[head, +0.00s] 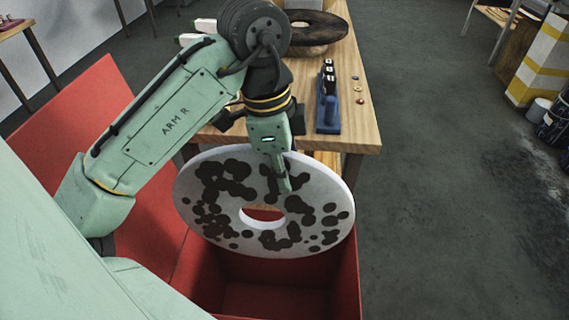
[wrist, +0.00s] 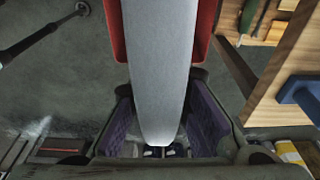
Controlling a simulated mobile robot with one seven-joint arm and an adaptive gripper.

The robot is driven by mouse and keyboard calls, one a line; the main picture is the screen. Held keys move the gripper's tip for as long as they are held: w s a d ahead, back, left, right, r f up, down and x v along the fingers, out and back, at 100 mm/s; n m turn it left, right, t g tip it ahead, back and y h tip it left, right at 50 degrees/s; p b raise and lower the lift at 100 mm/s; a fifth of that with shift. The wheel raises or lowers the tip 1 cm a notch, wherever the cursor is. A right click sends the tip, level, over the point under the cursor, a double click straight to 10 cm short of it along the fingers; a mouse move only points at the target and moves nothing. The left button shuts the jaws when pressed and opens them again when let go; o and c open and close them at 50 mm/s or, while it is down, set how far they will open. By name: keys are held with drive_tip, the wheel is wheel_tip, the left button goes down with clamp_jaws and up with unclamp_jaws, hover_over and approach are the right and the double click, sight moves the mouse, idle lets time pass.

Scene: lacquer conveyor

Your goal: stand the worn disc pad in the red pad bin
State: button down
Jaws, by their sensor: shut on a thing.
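The worn disc pad (head: 222,232), a white ring with dark blotches and a central hole, hangs upright from my gripper (head: 283,182). The gripper is shut on its upper rim. In the wrist view the pad's pale edge (wrist: 158,60) runs between the two purple-lined fingers of my gripper (wrist: 160,122). In the wrist view, red bin walls (wrist: 206,25) show on both sides of the pad. Contact between pad and bin cannot be told.
A wooden table (head: 352,130) stands just beyond the bin. It holds a blue stand (head: 328,115) with black-and-white pieces, small coloured buttons and a large dark disc (head: 325,30). The floor to the right is clear up to a yellow-and-white striped block (head: 538,65).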

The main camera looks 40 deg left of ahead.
sight(284, 220)
drive_tip(key=shift+f+b, duration=3.8)
drive_tip(key=shift+f, duration=3.2)
drive_tip(key=c, duration=1.4)
unclamp_jaws()
drive_tip(key=shift+c, duration=0.2)
drive_tip(key=r, duration=0.4)
drive_tip(key=a+r, duration=0.1)
drive_tip(key=r, duration=0.3)
drive_tip(key=s+r, duration=0.1)
drive_tip(key=r, duration=0.3)
drive_tip(key=shift+a, duration=0.25)
